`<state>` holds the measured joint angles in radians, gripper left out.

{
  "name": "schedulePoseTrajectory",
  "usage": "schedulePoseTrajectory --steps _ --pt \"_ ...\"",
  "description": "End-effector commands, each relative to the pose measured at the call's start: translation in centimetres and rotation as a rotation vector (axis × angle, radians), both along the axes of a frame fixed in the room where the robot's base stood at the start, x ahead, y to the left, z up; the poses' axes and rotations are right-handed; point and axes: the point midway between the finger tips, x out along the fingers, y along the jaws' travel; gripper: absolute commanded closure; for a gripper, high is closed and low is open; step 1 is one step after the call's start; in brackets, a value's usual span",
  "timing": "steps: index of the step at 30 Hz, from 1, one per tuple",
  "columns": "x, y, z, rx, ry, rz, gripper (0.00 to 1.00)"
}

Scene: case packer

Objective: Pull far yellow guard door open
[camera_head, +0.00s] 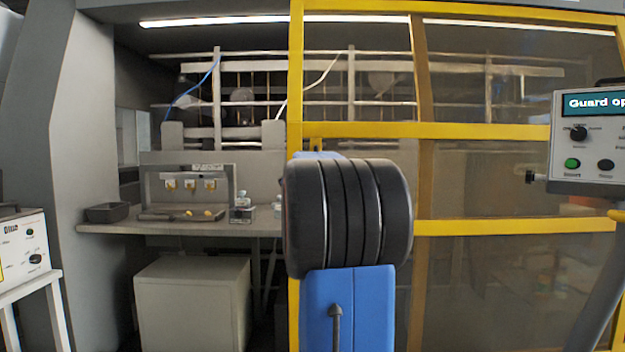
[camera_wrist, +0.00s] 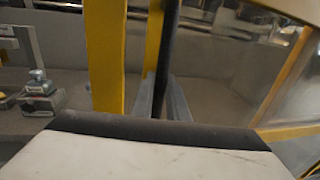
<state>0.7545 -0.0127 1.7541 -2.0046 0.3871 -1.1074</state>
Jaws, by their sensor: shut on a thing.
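The yellow guard door (camera_head: 480,131) has clear panels and fills the middle and right of the head view. Its left upright stands beside an uncovered opening into the machine. In the wrist view a yellow upright (camera_wrist: 106,50) stands left of a dark vertical handle bar (camera_wrist: 167,45). My gripper (camera_wrist: 164,98) is shut on this bar, with one grey finger on each side. In the head view my own blue and black arm hides the gripper and the handle.
A control panel (camera_head: 590,125) at the right shows "Guard op", cut off by the frame edge. Inside the opening are a shelf (camera_head: 125,228), a dark tray (camera_head: 107,212) and a grey cabinet (camera_head: 192,300). A white control box (camera_head: 22,250) stands at the far left.

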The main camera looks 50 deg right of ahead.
Motion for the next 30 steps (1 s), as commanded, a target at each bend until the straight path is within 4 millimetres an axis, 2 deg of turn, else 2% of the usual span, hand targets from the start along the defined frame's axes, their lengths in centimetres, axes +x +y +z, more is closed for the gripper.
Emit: schedulePoseTrajectory --steps 6,7,9,20,23,30 --pt "0.0 0.0 0.1 -0.002 -0.001 -0.001 1.0" --pt "0.0 0.0 0.1 -0.002 -0.001 -0.002 0.81" --pt "0.0 0.0 0.1 -0.002 -0.001 -0.001 0.67" --pt "-0.1 0.3 0.1 -0.002 -0.001 0.0 0.67" --pt "-0.5 1.0 0.1 -0.001 -0.002 0.001 0.67" --pt "-2.3 4.6 0.2 -0.002 -0.002 0.001 0.67"
